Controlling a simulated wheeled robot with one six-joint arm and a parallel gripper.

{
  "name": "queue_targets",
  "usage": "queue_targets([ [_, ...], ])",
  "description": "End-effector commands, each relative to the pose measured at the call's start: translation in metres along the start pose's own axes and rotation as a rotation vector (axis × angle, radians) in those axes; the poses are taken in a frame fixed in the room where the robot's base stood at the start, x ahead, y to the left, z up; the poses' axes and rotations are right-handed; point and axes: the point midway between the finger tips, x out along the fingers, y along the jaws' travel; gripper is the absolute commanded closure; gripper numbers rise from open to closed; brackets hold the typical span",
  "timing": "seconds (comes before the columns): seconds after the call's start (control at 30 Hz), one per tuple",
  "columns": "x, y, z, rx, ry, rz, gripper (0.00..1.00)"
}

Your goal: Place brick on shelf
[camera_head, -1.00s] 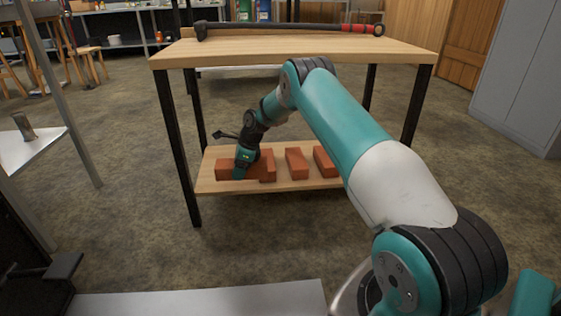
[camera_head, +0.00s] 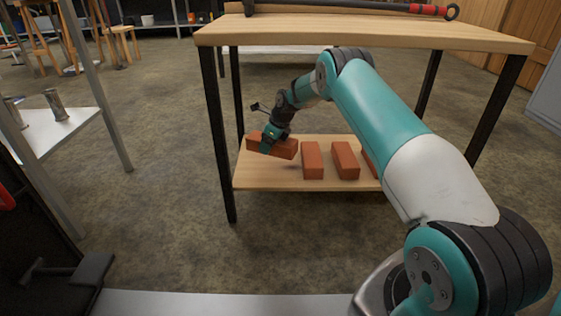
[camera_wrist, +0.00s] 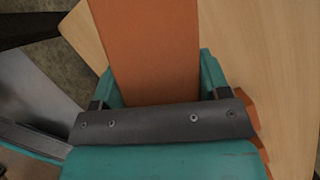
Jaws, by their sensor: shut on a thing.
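My gripper (camera_head: 271,140) is shut on an orange-red brick (camera_head: 286,151) at the left end of the table's lower wooden shelf (camera_head: 265,181). The held brick looks slightly tilted and seems raised a little above the shelf. In the wrist view the brick (camera_wrist: 150,45) sits between the two teal fingers of my gripper (camera_wrist: 160,85). More bricks stand on the shelf to its right: one (camera_head: 312,160), a second (camera_head: 345,160), and a third (camera_head: 370,163) mostly hidden by my arm.
The wooden tabletop (camera_head: 350,35) is above the shelf, with a long dark red-handled tool (camera_head: 350,9) on it. Black table legs (camera_head: 219,150) flank the shelf. A white side shelf (camera_head: 60,128) with metal cups (camera_head: 55,104) stands at left. The floor between is clear.

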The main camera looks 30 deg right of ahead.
Motion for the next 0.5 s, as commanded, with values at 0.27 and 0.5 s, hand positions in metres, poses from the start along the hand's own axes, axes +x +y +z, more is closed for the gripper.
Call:
queue_targets([
  [0.27,0.027,-0.002,-0.010,-0.002,-0.004,-0.004,0.90],
  [0.5,0.053,-0.002,-0.022,-0.001,-0.004,-0.005,0.90],
])
